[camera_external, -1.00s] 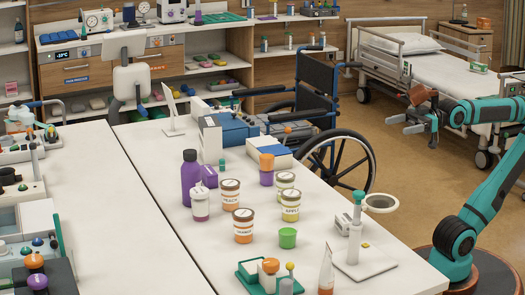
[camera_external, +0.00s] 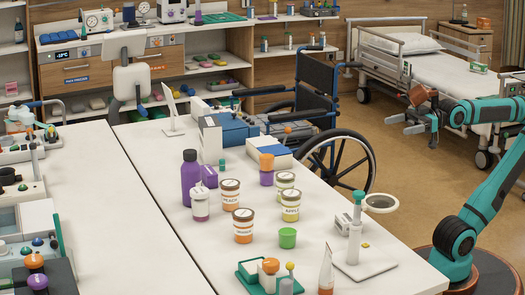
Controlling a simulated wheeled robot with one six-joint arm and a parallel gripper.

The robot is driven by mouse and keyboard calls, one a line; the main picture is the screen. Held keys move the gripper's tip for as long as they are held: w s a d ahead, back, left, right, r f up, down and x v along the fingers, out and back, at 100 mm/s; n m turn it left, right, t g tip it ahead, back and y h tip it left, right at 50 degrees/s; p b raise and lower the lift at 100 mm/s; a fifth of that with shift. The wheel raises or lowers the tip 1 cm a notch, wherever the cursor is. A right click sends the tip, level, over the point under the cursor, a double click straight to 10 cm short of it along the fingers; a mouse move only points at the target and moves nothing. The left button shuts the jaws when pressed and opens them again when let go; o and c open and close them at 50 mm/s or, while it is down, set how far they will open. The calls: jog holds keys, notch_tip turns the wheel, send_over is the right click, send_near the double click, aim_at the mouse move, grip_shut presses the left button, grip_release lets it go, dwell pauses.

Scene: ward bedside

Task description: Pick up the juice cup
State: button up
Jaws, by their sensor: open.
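Several lidded cups with printed labels stand upright on the white table. One cup reads PEACH (camera_external: 229,196), and one with an orange band (camera_external: 243,228) stands in front of it. A yellow-banded cup reads APPLE (camera_external: 291,208); a similar cup (camera_external: 285,182) stands behind it. I cannot tell which is the juice cup. A small green cup (camera_external: 287,238) stands in front of them. My gripper (camera_external: 399,125) is open and empty, raised at the upper right, well apart from the cups. Its fingers point left.
A purple bottle (camera_external: 191,180), a white jar (camera_external: 200,206) and an orange-capped purple bottle (camera_external: 266,171) stand near the cups. A wheelchair (camera_external: 345,150) stands behind the table. The table's left strip is clear.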

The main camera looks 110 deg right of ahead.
jog(key=w+d+f+m+g+h, duration=0.25)
jog(key=w+d+m, duration=0.25)
jog(key=m, duration=0.4)
jog(key=m+g+y, duration=0.3)
jog(key=m+g, duration=0.3)
jog(key=m, duration=2.1)
send_near(285, 176)
jog(key=shift+t+h, duration=0.25)
jog(key=x, duration=0.4)
jog(key=shift+a+f, duration=0.25)
jog(key=shift+f, duration=0.15)
jog(key=shift+x, duration=2.8)
jog(key=shift+s+d, duration=0.1)
jog(key=c, duration=1.1)
